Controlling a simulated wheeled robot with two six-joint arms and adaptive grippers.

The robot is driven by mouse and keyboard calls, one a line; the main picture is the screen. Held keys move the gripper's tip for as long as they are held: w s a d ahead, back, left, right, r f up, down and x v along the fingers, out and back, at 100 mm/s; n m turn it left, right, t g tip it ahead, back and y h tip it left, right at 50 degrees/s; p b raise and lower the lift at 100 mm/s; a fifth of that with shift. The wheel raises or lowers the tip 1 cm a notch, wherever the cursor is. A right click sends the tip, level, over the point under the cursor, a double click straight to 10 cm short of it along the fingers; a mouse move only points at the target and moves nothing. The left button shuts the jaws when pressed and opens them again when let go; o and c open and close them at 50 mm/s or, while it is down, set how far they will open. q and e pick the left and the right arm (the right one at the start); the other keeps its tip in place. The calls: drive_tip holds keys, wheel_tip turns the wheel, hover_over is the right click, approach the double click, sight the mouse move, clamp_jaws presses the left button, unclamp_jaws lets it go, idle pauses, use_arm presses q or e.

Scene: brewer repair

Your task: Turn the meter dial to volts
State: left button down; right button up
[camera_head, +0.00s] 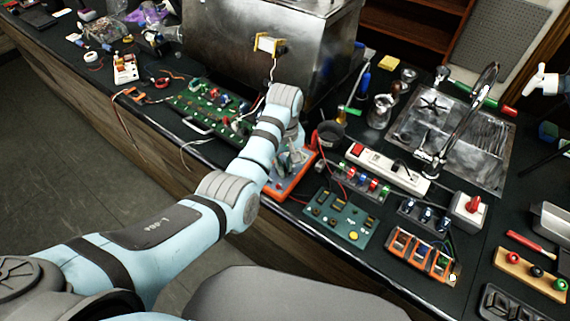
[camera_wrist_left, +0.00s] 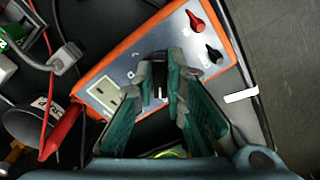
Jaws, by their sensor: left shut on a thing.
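The meter (camera_head: 297,183) has an orange case and lies on the dark counter near its front edge, partly hidden by my left arm. In the left wrist view the meter (camera_wrist_left: 122,48) shows a grey face with a red plug or post (camera_wrist_left: 197,22), a black one (camera_wrist_left: 215,54) and a small pale window. My left gripper (camera_head: 287,160) is over the meter's face. In the wrist view the left gripper (camera_wrist_left: 160,88) has its two teal-padded fingers closed on the dark dial (camera_wrist_left: 159,88), one on each side. The dial's setting cannot be read. My right gripper is not in view.
A green circuit board (camera_head: 212,105) lies left of the meter and another board (camera_head: 340,218) lies to its right. A dark cup (camera_head: 329,134), a white power strip (camera_head: 385,167) and loose wires crowd the area. A steel machine (camera_head: 265,45) stands behind; a sink (camera_head: 450,125) is at right.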

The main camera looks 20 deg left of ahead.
use_arm(q)
drive_tip(key=m, duration=0.4)
drive_tip(key=shift+a, duration=0.15)
drive_tip(key=shift+m, duration=1.6)
drive_tip(key=c, duration=1.6)
unclamp_jaws()
drive_tip(key=shift+w, duration=0.1)
drive_tip(key=shift+c, duration=0.2)
wheel_tip(320, 180, up, 8)
drive_tip(key=shift+f, duration=0.25)
